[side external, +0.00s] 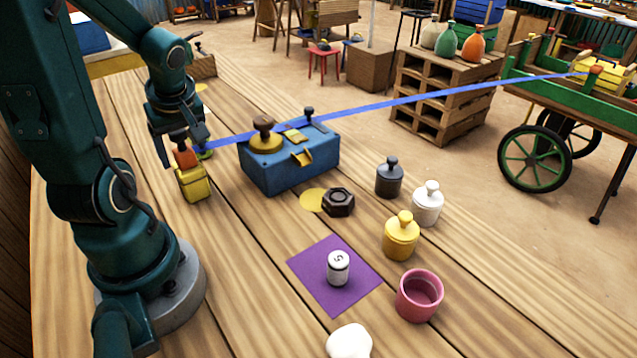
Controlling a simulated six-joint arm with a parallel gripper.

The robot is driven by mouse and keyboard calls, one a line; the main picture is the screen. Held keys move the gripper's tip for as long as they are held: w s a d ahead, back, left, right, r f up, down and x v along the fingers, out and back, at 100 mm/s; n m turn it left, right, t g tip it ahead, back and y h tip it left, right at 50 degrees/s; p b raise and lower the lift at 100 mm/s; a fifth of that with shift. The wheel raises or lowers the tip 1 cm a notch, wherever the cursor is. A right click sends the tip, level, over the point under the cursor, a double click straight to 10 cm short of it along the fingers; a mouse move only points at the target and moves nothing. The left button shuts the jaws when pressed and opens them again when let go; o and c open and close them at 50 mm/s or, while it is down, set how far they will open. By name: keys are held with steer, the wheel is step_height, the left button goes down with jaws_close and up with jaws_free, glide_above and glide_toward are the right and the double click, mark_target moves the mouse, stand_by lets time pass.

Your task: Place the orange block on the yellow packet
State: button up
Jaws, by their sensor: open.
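The orange block (185,158) sits on top of the yellow packet (194,186), which stands on the wooden table to the left of the blue box. The block appears to touch the packet's top. My gripper (182,158) is open and points down, with its fingers around or just beside the block. The gripper hides part of the block's upper end, so I cannot tell whether a finger touches it.
A blue box (290,170) with a brown-knobbed yellow disc stands right of the packet. A green item (205,153) lies just behind. A dark hex nut (338,202), several lidded pots, a pink cup (419,296) and a purple mat (312,262) occupy the right and front.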

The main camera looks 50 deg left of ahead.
steer(key=shift+r, duration=0.1)
steer(key=shift+r, duration=0.3)
steer(key=v, duration=1.1)
steer(key=w+d+f+m+t+h, duration=0.1)
steer(key=d+m+t+h, duration=0.1)
steer(key=d+m, duration=0.7)
steer(key=w+d+f+m+t+h, duration=0.1)
steer(key=d+m+t+h, duration=0.1)
steer(key=d+m, duration=0.7)
steer(key=shift+w+f+t, duration=0.25)
steer(key=shift+w+t, duration=0.15)
steer(key=shift+t, duration=0.4)
